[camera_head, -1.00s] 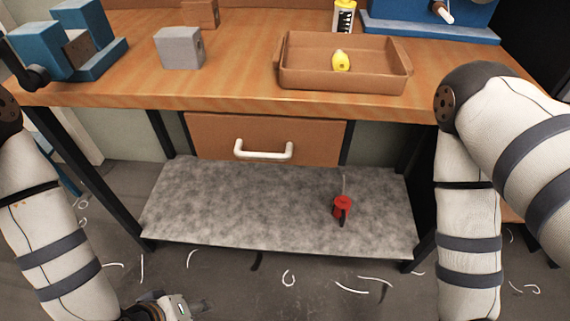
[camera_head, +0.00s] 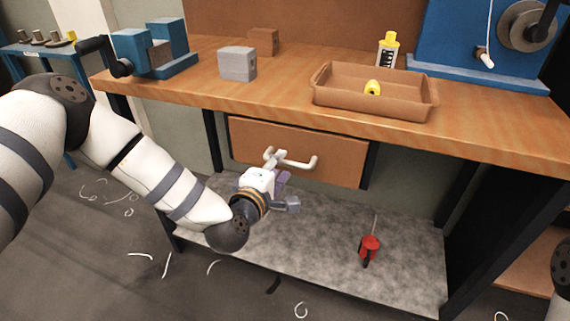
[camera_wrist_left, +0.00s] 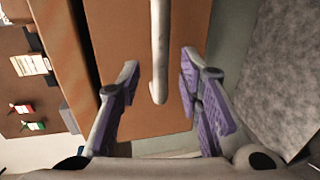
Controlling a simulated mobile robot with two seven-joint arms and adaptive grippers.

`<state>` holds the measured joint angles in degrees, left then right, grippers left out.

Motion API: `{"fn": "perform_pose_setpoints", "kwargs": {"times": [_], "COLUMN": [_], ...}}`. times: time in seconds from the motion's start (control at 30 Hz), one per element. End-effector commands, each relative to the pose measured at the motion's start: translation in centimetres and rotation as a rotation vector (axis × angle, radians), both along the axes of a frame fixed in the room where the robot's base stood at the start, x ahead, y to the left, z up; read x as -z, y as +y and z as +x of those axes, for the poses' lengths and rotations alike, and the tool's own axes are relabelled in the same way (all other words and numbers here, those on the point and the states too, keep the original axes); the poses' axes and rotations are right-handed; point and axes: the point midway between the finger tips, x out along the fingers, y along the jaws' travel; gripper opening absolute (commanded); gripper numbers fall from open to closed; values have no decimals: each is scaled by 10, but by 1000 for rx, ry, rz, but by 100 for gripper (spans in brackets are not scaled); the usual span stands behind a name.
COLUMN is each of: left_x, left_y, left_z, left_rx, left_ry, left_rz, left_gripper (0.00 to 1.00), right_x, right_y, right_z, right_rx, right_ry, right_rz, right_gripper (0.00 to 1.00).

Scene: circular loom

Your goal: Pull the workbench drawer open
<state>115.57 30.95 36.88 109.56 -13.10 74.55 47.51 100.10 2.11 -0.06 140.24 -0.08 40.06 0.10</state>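The workbench drawer (camera_head: 330,157) is a brown front under the wooden bench top, and it looks closed. Its white bar handle (camera_head: 300,164) is on the front; the handle also shows in the left wrist view (camera_wrist_left: 159,60). My left gripper (camera_head: 281,182) is right in front of the drawer, by the left part of the handle. In the left wrist view its purple-padded fingers (camera_wrist_left: 157,90) are wide apart, with the handle's end between them. Neither finger seems to touch the handle. Of my right arm only a small part shows at the right edge; its gripper is out of view.
On the bench top (camera_head: 290,103) are a blue vise (camera_head: 165,55), a grey block (camera_head: 238,64), a brown tray (camera_head: 345,97) with a yellow item, and a yellow-capped bottle (camera_head: 388,52). Below, a grey shelf (camera_head: 320,250) holds a red oil can-like object (camera_head: 369,247). Curled scraps lie on the floor.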

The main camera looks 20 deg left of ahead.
Motion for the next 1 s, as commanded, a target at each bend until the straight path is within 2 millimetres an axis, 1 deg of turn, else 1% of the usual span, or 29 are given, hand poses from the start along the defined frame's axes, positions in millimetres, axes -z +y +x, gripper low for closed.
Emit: {"fn": "perform_pose_setpoints", "kwargs": {"times": [0.03,0.1,0.2,0.47,0.57,0.6,0.63,1.0], "left_x": [5,6,7,6,6,6,6,6], "left_y": [0,-1,-1,-1,-1,-1,-1,-1], "left_z": [9,19,27,29,29,29,29,29], "left_rx": [-1,1,1,1,1,1,1,1], "left_ry": [2,2,2,1,1,1,1,1], "left_rz": [0,1,1,1,1,1,1,2], "left_gripper": [33,33,33,33,13,4,0,0], "right_x": [3,4,5,5,5,5,5,5], "right_y": [0,0,0,0,0,0,0,0], "right_z": [-3,-4,-5,-5,-5,-5,-5,-4], "right_rx": [0,0,0,-1,-1,-1,-1,-1], "right_ry": [9,13,16,15,15,15,15,14], "right_rz": [-1,0,0,0,0,0,0,0], "right_gripper": [49,49,49,49,49,49,49,49]}}
